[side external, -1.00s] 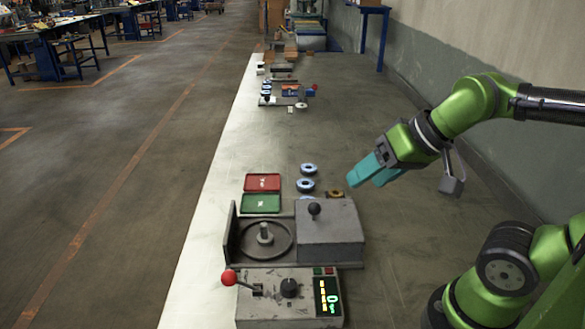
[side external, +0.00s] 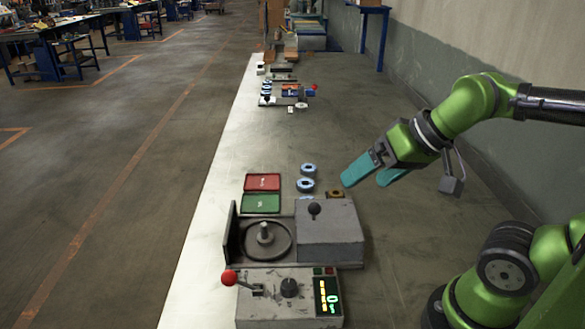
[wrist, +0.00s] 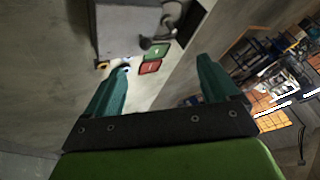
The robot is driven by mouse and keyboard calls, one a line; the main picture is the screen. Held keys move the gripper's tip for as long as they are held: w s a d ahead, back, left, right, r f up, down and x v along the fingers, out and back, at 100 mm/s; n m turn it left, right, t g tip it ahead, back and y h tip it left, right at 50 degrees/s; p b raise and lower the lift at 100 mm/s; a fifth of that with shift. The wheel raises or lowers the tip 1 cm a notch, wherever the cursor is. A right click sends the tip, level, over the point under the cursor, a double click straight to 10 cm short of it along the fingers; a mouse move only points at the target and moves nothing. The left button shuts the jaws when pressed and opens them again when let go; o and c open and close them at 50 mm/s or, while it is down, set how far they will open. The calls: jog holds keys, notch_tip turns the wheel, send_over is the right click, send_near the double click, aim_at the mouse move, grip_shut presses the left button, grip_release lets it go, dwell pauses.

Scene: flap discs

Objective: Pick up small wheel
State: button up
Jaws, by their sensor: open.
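Small wheels lie on the bench behind the grey machine. A blue-and-white wheel (side external: 308,168) is farthest back, with another blue-and-white wheel (side external: 305,185) in front of it. A third is mostly hidden behind the machine's box. A brown-yellow wheel (side external: 335,194) lies to their right; it also shows in the wrist view (wrist: 102,65). I cannot tell which one the task means. My gripper (side external: 364,181) has teal fingers, spread apart and empty, above the bench to the right of the wheels. In the wrist view its left finger partly covers a blue-and-white wheel.
A red tray (side external: 262,182) and a green tray (side external: 261,203) lie left of the wheels. The grey machine (side external: 330,235) with a spindle plate stands in front, with a control box (side external: 290,300) nearer. Bench to the right of the wheels is clear.

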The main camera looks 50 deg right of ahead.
jog(key=n+g+h, duration=0.1)
jog(key=n+g, duration=0.2)
jog(key=n, duration=0.4)
send_over(307, 179)
jog(key=s, duration=0.3)
jog(key=f, duration=1.2)
jog(key=a+f, duration=0.1)
jog(key=f, duration=0.6)
jog(key=shift+s+f, duration=0.1)
jog(key=shift+s, duration=0.05)
jog(key=shift+x, duration=2.6)
jog(key=shift+s+a, duration=0.1)
jog(key=shift+a, duration=0.05)
jog(key=c, duration=1.2)
